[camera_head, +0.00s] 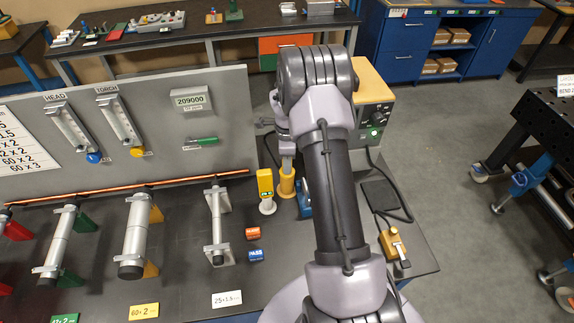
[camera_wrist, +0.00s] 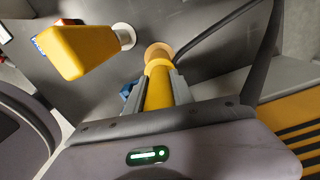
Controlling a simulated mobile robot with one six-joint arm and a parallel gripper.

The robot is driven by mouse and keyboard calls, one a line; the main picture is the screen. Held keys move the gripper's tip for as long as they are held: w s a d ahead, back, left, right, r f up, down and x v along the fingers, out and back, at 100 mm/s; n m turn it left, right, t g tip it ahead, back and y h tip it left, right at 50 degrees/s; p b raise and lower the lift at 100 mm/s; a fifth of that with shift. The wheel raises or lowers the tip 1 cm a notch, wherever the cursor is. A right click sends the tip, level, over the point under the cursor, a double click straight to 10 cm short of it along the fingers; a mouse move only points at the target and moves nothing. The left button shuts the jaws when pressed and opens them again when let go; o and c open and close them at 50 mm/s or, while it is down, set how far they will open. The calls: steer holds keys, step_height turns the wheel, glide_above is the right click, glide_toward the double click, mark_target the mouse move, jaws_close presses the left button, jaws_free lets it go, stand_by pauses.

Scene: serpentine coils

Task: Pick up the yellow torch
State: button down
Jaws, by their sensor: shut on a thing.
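The yellow torch (camera_head: 286,184) is a yellow-orange cylinder, upright or nearly so, at the back of the dark bench, right of the grey panel. In the wrist view the torch (camera_wrist: 159,88) sits between the two grey fingers of my gripper (camera_wrist: 160,84), which is shut on it. Its wider tan end (camera_wrist: 158,52) points away from the gripper. I cannot tell whether that end touches the bench. In the head view my arm comes down from above and partly hides my gripper (camera_head: 286,160) and the torch's top.
A yellow handheld device (camera_head: 265,184) on a white round base stands close left of the torch; it shows large in the wrist view (camera_wrist: 82,52). A blue object (camera_head: 305,200) is close right. A beige box (camera_head: 372,100) and black cables (camera_head: 385,185) lie to the right.

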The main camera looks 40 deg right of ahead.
step_height(320, 180, up, 18)
steer(key=p, duration=0.1)
steer(key=shift+f, duration=0.25)
steer(key=shift+a+p, duration=0.1)
steer(key=shift+p, duration=0.2)
